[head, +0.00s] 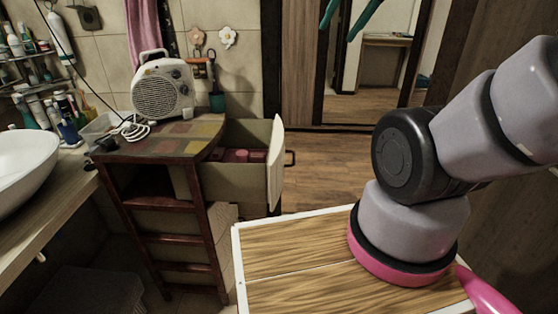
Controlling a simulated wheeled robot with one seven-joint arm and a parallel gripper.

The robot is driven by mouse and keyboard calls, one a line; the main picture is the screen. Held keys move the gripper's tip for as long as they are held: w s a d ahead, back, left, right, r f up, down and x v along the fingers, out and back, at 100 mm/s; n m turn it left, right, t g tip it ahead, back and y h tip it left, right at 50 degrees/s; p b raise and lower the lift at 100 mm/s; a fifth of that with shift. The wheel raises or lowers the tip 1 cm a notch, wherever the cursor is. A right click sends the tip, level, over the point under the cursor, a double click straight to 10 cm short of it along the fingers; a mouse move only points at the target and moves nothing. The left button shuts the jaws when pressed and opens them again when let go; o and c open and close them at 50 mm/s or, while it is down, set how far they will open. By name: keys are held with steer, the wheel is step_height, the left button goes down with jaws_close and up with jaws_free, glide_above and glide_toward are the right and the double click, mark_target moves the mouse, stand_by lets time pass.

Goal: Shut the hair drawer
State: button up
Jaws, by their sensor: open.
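The hair drawer (228,185) stands pulled out from the right side of a small wooden cabinet (160,147). Several pinkish-red items (240,156) lie inside the drawer. My gripper (336,33) shows only as two teal fingers at the top edge of the head view, spread apart with nothing seen between them. In the picture it is above and to the right of the drawer, apart from it. The rest of the gripper is out of frame.
A white fan heater (162,88) with a coiled white cable (134,130) stands on the cabinet. A washbasin (25,165) and counter are at left. Open wooden floor (325,165) lies right of the drawer. A dark doorway frame stands behind.

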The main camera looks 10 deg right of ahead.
steer(key=shift+w+a+f+m+g+y, duration=0.15)
steer(key=shift+w+f+m+g, duration=0.1)
steer(key=shift+w+f, duration=0.3)
steer(key=shift+w+a+f+m+g+y, duration=0.15)
steer(key=shift+w+f+m+g, duration=0.1)
steer(key=shift+w+f, duration=0.25)
jaws_close()
steer(key=w+f+m+g+y, duration=0.35)
steer(key=w+f+m, duration=0.35)
steer(key=w+f, duration=0.65)
steer(key=w+d+f+m+y, duration=0.1)
steer(key=w+d+f+m, duration=0.15)
steer(key=f, duration=0.45)
steer(key=w+d+f+m+y, duration=0.1)
steer(key=d+f+m, duration=0.15)
steer(key=f, duration=0.45)
steer(key=m+t, duration=0.1)
steer(key=m, duration=0.4)
glide_toward(290, 165)
step_height(290, 165, down, 5)
steer(key=s+a, duration=0.1)
steer(key=a, duration=0.3)
steer(key=w+a, duration=0.1)
steer(key=a, duration=0.1)
steer(key=shift+f, duration=0.2)
steer(key=shift+w+a, duration=0.2)
steer(key=shift+a, duration=0.3)
